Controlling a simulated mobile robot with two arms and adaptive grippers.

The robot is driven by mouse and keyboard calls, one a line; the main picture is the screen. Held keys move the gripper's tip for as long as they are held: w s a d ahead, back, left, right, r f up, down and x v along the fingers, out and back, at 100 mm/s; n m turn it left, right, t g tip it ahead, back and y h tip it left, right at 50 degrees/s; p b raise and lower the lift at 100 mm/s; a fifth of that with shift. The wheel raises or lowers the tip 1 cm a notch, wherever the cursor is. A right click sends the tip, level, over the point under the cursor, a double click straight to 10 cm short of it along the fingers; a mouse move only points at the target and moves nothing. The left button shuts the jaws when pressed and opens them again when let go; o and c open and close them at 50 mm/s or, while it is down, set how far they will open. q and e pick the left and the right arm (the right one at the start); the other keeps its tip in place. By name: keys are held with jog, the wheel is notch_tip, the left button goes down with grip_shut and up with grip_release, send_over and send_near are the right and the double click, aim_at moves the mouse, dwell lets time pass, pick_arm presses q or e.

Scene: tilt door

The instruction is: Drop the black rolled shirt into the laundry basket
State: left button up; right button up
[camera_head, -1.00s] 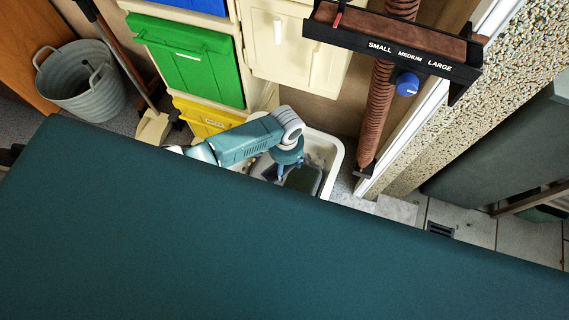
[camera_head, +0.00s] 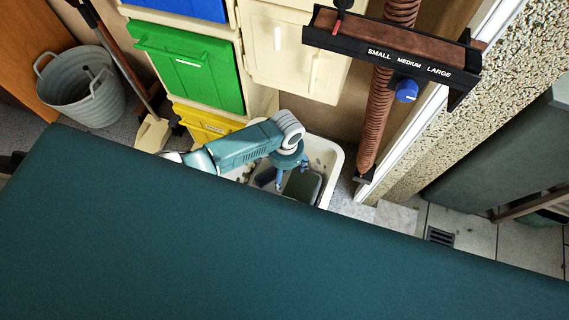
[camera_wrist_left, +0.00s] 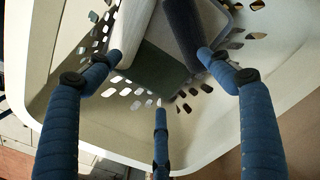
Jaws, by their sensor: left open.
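The laundry basket (camera_head: 338,158) is cream white with holes in its wall and stands on the floor below the drawers. It also fills much of the left wrist view (camera_wrist_left: 75,120). My left gripper (camera_head: 291,178) reaches down over it; its blue fingers are spread open and empty in the left wrist view (camera_wrist_left: 160,72). A dark, rolled cloth (camera_wrist_left: 183,28), apparently the black shirt, lies in the basket beyond the fingers. Beside it are a white roll (camera_wrist_left: 133,30) and a dark green piece (camera_wrist_left: 155,68). My right gripper is out of view.
A large dark teal surface (camera_head: 230,250) covers the foreground. Cream drawers with a green front (camera_head: 190,65) stand behind the basket. A ribbed brown column (camera_head: 377,110) and a doorway edge are to its right. A grey bucket (camera_head: 85,95) stands at the left.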

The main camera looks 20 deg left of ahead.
pick_arm(q)
notch_tip(320, 180, up, 11)
jog(key=shift+r, duration=0.2)
dwell(0.6)
jog(key=shift+s+f, duration=0.1)
